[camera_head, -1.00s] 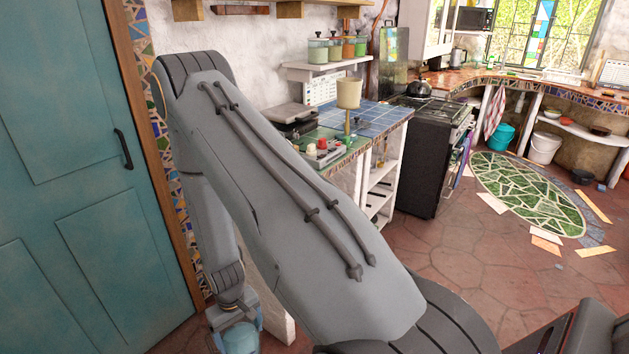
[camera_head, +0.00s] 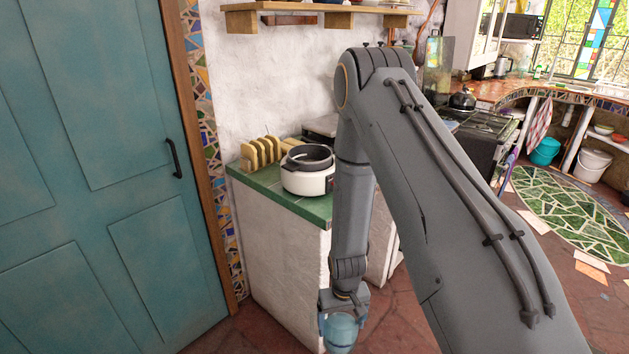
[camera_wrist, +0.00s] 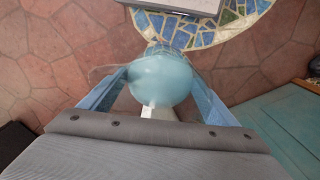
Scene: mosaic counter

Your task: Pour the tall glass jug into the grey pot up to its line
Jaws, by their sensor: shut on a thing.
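My gripper (camera_head: 343,308) hangs at the lower middle of the head view, shut on a pale blue, see-through vessel (camera_head: 341,333), seemingly the glass jug. In the wrist view the jug (camera_wrist: 165,78) sits between the two blue fingers, with a clear curved handle at its left. How full it is, I cannot tell. A whitish round pot (camera_head: 306,180) with a dark rim and dark inside stands on the green-tiled counter end, left of and above my gripper in the picture. I cannot tell if it is the grey pot. No line shows on it.
Sliced bread (camera_head: 262,152) stands left of the pot on the green counter (camera_head: 262,185). A teal door (camera_head: 95,190) fills the left side. My arm hides the counter's middle. A black kettle (camera_head: 462,99) sits on the stove behind.

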